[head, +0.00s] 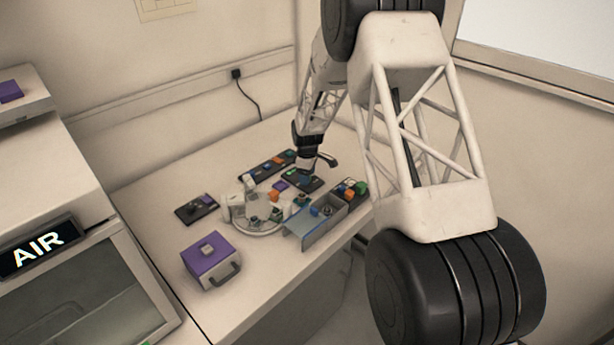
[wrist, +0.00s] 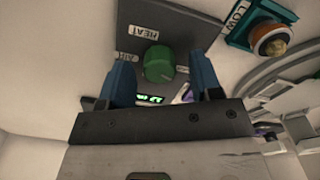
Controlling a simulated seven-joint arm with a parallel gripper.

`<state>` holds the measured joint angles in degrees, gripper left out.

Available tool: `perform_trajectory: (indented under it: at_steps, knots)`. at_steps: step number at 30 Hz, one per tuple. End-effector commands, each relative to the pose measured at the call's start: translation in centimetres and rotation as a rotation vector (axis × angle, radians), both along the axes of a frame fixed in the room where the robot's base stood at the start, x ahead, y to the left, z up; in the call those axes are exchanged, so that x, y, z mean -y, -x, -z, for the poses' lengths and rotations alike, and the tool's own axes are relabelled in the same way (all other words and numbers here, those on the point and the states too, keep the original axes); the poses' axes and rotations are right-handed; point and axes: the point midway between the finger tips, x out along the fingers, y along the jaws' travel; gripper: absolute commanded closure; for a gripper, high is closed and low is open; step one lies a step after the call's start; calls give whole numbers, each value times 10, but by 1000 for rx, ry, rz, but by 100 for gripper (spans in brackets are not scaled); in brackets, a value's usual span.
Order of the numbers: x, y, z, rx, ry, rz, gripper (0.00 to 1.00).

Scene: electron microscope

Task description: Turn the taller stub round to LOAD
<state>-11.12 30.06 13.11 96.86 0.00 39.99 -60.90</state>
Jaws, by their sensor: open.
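I cannot tell which piece is the taller stub. A pale round base (head: 243,224) on the table carries several small posts and blocks, too small to compare. No LOAD label is readable. My gripper (head: 303,170) is over a dark panel toward the back of the table. In the wrist view my gripper (wrist: 164,88) has two blue fingers spread apart. A green round knob (wrist: 160,63) shows between them on a dark panel (wrist: 185,28) with HEAT and AIR labels, upside down, and a lit green display. I cannot tell whether the fingers touch the knob.
A teal block (wrist: 240,36) marked LOW, with an orange-ringed knob, is at the wrist view's upper right. A purple-topped box (head: 208,252) stands at the table's front. A blue-grey tray (head: 300,240) and a dark panel (head: 197,210) flank the round base. Bare table lies at the left back.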

Motion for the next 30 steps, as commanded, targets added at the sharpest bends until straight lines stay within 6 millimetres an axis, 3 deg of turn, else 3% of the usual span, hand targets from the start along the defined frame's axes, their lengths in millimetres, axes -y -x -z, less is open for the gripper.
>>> perform_trajectory:
  at_steps: [12, 21, 30]
  knots:
    - [0, 0, 5, 0, 0, 0, 43]
    - [0, 0, 5, 0, 0, 0, 89]
    - [0, 0, 5, 0, 0, 19, 91]
